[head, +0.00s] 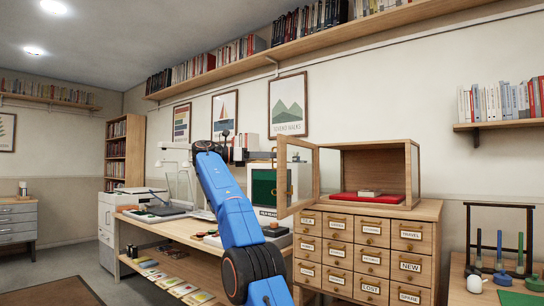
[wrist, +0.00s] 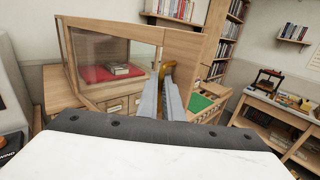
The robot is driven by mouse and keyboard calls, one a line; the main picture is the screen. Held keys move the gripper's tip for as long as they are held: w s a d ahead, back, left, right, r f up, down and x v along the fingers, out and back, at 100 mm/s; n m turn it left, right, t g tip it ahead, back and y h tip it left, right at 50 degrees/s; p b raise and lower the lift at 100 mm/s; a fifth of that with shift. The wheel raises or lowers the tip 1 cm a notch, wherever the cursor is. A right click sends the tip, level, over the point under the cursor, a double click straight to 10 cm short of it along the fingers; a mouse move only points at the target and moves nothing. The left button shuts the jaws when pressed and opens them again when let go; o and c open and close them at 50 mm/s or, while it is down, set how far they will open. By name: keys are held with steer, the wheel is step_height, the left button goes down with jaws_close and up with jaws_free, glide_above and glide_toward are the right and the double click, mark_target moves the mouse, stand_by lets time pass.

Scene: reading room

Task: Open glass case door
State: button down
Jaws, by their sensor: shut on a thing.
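The glass case (head: 380,143) has a wooden frame and stands on a card-drawer cabinet. Its wood-framed glass door (head: 280,178) stands swung out at the case's left, leaving the front open. In the wrist view the door's wooden frame (wrist: 185,45) is close in front of my gripper. My gripper (wrist: 168,80) is shut on the brass door handle (wrist: 169,70), whose lower part the fingers hide. In the head view my gripper (head: 268,156) is small and partly hidden at the door's outer edge. Inside the case, a small book (head: 369,193) lies on a red cushion (head: 385,199).
The drawer cabinet (head: 423,243) below has several labelled drawers. A desk (head: 165,231) with equipment stands left of it, close to my arm. A side table (head: 470,288) with a dark rack is at the right. Floor shows at the far left.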

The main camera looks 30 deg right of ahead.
steer(key=shift+w+d+f, duration=0.1)
steer(key=shift+w+f, duration=0.3)
steer(key=shift+w, duration=0.1)
steer(key=c, duration=1.9)
jaws_free()
steer(key=shift+d, duration=0.2)
steer(key=shift+c, duration=0.2)
steer(key=shift+s+a+r, duration=0.1)
steer(key=shift+s+r, duration=0.05)
steer(key=shift+s, duration=0.05)
